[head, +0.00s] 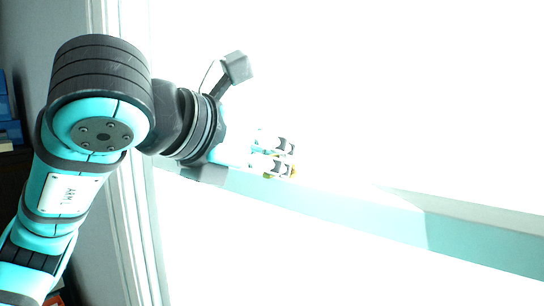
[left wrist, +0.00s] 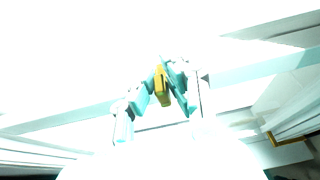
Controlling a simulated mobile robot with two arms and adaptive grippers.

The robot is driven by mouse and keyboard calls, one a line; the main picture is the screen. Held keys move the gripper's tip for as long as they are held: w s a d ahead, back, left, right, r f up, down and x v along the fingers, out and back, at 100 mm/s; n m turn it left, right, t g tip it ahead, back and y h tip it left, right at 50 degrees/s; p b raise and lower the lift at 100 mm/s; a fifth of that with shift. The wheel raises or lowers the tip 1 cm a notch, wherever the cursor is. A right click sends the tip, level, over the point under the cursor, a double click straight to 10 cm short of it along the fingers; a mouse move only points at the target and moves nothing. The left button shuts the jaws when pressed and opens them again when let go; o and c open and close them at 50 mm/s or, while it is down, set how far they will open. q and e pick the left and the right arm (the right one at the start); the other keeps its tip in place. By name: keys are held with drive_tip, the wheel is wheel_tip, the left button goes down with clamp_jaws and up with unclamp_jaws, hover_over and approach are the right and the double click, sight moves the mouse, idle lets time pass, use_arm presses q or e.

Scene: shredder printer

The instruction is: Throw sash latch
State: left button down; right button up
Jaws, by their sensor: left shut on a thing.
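The sash latch is a small yellow-gold piece. In the left wrist view the latch (left wrist: 162,86) sits between the two finger pads of my left gripper (left wrist: 164,84), which is shut on it. In the head view my left gripper (head: 286,158) is at the pale window rail (head: 390,215), and only a bit of gold shows by the fingertips. The rest of the latch is hidden by the fingers or washed out by the bright light. I cannot tell which way the latch is turned. My right gripper is in neither view.
The window frame's upright (head: 128,200) stands left of the rail, close by my left arm. The panes above and below the rail are glaring white. At the far left edge are a dark shelf and blue items (head: 8,105).

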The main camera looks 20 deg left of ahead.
use_arm(q)
drive_tip(key=w+a+m+g+h, duration=0.1)
drive_tip(key=m+g+h, duration=0.2)
drive_tip(key=m+g, duration=0.1)
drive_tip(key=w+m+g+h, duration=0.1)
drive_tip(key=m+g+h, duration=0.2)
drive_tip(key=m+g, duration=0.1)
drive_tip(key=w+a+m+g+h+p, duration=0.1)
drive_tip(key=m+g+h, duration=0.2)
drive_tip(key=m+g, duration=0.1)
drive_tip(key=shift+w+a+r+m, duration=0.15)
drive_tip(key=shift+w+a+m, duration=0.25)
drive_tip(key=shift+m, duration=0.4)
drive_tip(key=shift+w+d+m+g, duration=0.1)
drive_tip(key=shift+w+m+g, duration=0.15)
drive_tip(key=shift+m+g, duration=0.55)
drive_tip(key=shift+w+m+g, duration=0.2)
drive_tip(key=shift+m+g, duration=0.4)
drive_tip(key=shift+g, duration=0.4)
drive_tip(key=shift+y, duration=0.3)
drive_tip(key=c, duration=1.4)
unclamp_jaws()
drive_tip(key=shift+w+f, duration=0.2)
drive_tip(key=shift+o, duration=0.2)
